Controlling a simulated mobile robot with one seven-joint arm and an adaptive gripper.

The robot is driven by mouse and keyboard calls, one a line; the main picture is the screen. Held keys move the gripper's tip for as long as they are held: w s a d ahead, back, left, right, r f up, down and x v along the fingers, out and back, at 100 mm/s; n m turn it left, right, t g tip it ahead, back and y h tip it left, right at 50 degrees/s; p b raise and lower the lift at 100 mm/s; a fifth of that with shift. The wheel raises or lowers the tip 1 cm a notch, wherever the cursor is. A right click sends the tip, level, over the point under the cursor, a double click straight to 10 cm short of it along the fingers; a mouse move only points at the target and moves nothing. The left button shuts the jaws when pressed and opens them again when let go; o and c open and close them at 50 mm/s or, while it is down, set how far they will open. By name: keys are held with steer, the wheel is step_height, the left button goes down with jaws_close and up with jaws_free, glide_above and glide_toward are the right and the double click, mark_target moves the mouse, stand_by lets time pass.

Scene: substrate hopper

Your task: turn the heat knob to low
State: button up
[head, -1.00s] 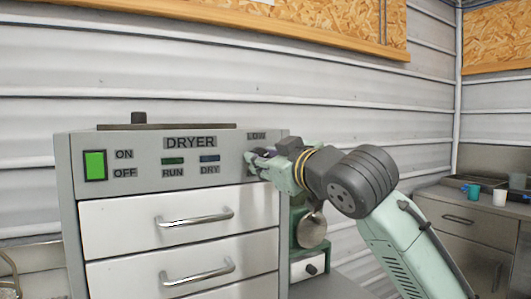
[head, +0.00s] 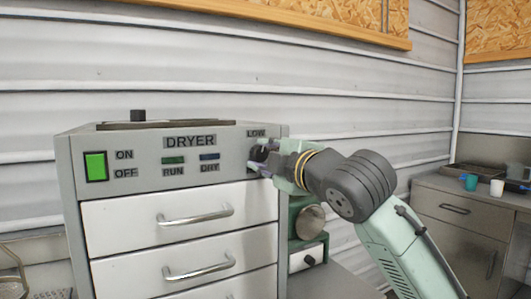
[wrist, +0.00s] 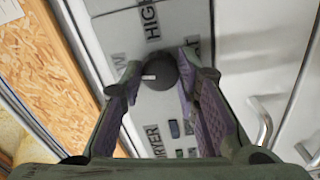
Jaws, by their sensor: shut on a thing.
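The dark round heat knob (wrist: 160,72) sits on the grey front panel of the dryer (head: 215,145). It also shows in the head view (head: 260,153), at the panel's right end under the LOW label. My gripper (wrist: 159,68) has one finger on each side of the knob and is shut on it. In the head view my gripper (head: 262,156) reaches the panel from the right. A white mark on the knob lies on its left side in the wrist view, roughly toward the partly hidden LOW label (wrist: 118,60). The HIGH label (wrist: 150,18) is above the knob there.
A lit green switch (head: 96,166) is at the panel's left end. White drawers with metal handles (head: 195,215) lie below the panel. A green device (head: 309,230) stands right of the dryer, below my arm. A counter with cups (head: 497,187) is at far right.

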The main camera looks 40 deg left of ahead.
steer(key=shift+n, duration=1.1)
steer(key=o, duration=1.2)
steer(key=shift+c, duration=0.2)
steer(key=v, duration=1.2)
